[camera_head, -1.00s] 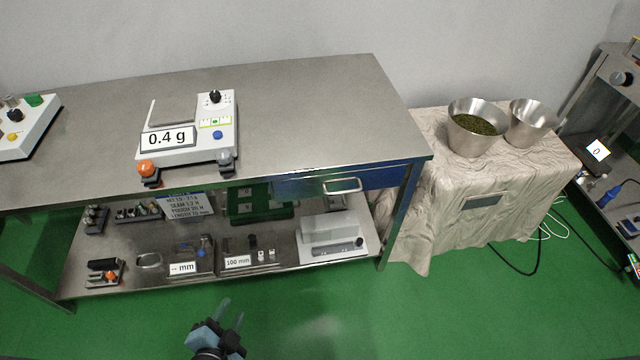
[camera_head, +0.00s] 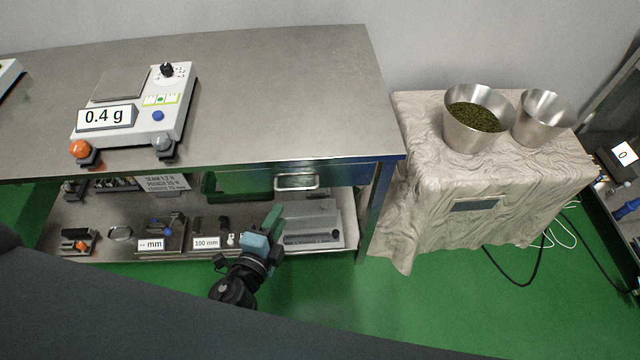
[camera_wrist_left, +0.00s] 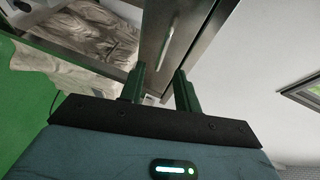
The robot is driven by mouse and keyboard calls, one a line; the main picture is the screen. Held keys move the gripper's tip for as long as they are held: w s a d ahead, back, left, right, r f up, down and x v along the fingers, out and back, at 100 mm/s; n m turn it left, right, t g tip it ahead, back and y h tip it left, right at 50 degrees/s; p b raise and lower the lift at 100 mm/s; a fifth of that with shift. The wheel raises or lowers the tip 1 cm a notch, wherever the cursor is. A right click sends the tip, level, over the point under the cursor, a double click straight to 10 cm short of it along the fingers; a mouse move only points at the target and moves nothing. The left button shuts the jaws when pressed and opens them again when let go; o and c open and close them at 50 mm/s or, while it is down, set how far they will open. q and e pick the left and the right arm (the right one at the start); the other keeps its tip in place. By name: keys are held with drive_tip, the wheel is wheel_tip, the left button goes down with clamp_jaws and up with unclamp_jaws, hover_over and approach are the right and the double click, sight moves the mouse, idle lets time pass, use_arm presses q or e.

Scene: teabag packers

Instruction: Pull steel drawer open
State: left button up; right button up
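The steel drawer (camera_head: 345,175) sits under the right end of the steel table and looks shut. Its bar handle (camera_head: 297,182) is on the front face. In the left wrist view the drawer front (camera_wrist_left: 153,32) and its handle (camera_wrist_left: 170,38) lie ahead of the fingers. My left gripper (camera_head: 276,216) is below and slightly left of the handle, apart from it. In the left wrist view my left gripper (camera_wrist_left: 160,86) shows two green fingers with a gap between them and nothing held. My right gripper is not in view.
A scale (camera_head: 130,112) reading 0.4 g stands on the table (camera_head: 290,75). A lower shelf (camera_head: 352,232) holds several tools and a pale device (camera_head: 312,225). A draped stand (camera_head: 430,190) with two metal bowls is to the right. Green floor is open in front.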

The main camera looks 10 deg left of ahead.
use_arm(q)
drive_tip(key=x, duration=0.9)
drive_tip(key=shift+d+r, duration=0.35)
drive_tip(key=shift+s, duration=0.1)
clamp_jaws()
